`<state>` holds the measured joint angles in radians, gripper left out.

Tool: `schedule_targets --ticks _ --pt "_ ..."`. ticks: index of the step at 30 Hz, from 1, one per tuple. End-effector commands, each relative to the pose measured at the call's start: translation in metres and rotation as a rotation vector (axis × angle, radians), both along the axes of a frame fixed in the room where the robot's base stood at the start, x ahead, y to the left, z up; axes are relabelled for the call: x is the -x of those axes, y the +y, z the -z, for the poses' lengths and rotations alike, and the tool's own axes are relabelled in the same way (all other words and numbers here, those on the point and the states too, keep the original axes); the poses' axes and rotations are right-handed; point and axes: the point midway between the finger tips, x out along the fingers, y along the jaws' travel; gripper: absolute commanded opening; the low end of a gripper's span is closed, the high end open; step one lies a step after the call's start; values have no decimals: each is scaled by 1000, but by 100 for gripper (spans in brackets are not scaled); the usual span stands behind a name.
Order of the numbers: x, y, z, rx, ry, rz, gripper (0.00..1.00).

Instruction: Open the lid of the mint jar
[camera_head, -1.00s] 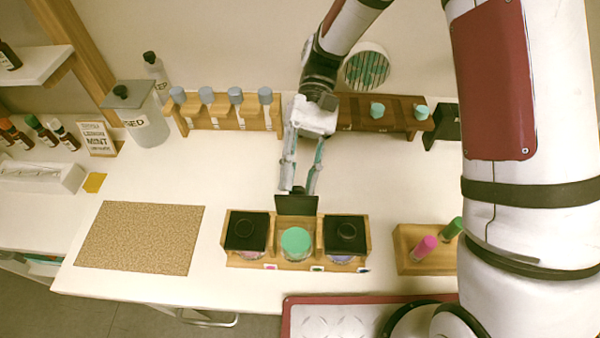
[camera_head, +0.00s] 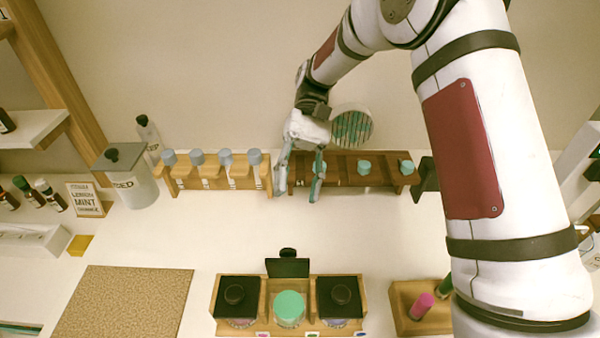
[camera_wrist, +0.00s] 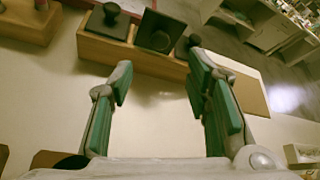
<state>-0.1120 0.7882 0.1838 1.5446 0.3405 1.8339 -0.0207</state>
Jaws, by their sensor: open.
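A wooden holder (camera_head: 262,331) at the bottom middle of the head view holds three jars. The middle jar (camera_head: 289,308) shows a round green top, and its square black lid (camera_head: 287,268) stands raised behind it, with the knob at the back. The jars left and right of it have flat black lids (camera_head: 234,291) (camera_head: 340,292). The raised lid also shows in the wrist view (camera_wrist: 159,33). My gripper (camera_head: 297,194) is open and empty, well behind the holder and apart from the lid, in front of the dark rack. Its fingers also show in the wrist view (camera_wrist: 160,75).
A dark wooden rack (camera_head: 340,180) with green-capped items is close behind my gripper. A light rack (camera_head: 215,182) of blue-capped bottles stands to its left. A canister (camera_head: 130,182) and menu sign (camera_head: 86,200) are farther left. A block with pink and green tubes (camera_head: 407,322) is at right. Mid-table is clear.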

Motion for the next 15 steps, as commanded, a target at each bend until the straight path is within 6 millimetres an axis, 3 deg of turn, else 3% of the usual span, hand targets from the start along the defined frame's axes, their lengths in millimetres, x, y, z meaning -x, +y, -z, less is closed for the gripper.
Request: schedule_targets --ticks 6,15 --pt "-17 -3 -8 -1 -1 0 44" --pt "-19 -4 -10 0 1 0 44"
